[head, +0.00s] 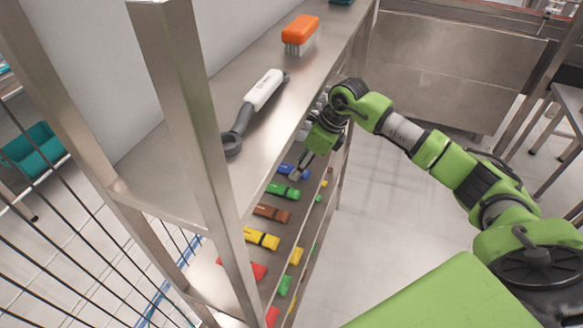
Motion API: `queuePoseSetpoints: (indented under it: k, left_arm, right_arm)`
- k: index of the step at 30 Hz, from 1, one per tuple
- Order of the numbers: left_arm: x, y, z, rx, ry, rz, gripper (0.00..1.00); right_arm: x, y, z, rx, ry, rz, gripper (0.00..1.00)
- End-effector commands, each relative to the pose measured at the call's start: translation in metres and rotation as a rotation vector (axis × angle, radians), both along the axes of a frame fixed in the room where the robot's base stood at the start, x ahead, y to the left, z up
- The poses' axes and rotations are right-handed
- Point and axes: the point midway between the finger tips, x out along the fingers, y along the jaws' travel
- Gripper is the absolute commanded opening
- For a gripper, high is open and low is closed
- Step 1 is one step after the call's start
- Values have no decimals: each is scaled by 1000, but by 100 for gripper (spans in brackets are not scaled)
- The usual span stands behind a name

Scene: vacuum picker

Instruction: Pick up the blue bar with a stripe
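The blue bar (285,169) lies on a lower shelf of the metal rack, at the far end of a row of coloured bars. A stripe on it is too small to make out. My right gripper (302,169) reaches down into the rack from the right, with its fingertips at the blue bar's right part. The fingers overlap the bar in the view, and I cannot tell whether they touch or grip it. My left gripper is not in view.
Green (283,190), brown (271,213), yellow (262,238) and red bars lie nearer in the row, with smaller pieces beside them. The upper shelf (195,170) overhangs, holding a white-grey tool (262,92) and an orange brush (300,30). A rack post (185,110) stands left.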

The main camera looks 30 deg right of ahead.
Motion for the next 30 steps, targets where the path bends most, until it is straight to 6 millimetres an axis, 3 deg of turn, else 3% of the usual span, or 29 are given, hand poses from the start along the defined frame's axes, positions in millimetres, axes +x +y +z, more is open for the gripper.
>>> queuePoseSetpoints:
  k: [5,10,29,30]
  left_arm:
    - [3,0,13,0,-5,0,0]
    - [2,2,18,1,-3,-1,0]
    - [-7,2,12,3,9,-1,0]
    - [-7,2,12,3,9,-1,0]
  right_arm:
    - [19,19,2,2,2,1,42]
    - [20,19,-10,0,1,0,42]
    - [21,18,-14,0,0,0,42]
    - [21,18,-14,0,0,0,36]
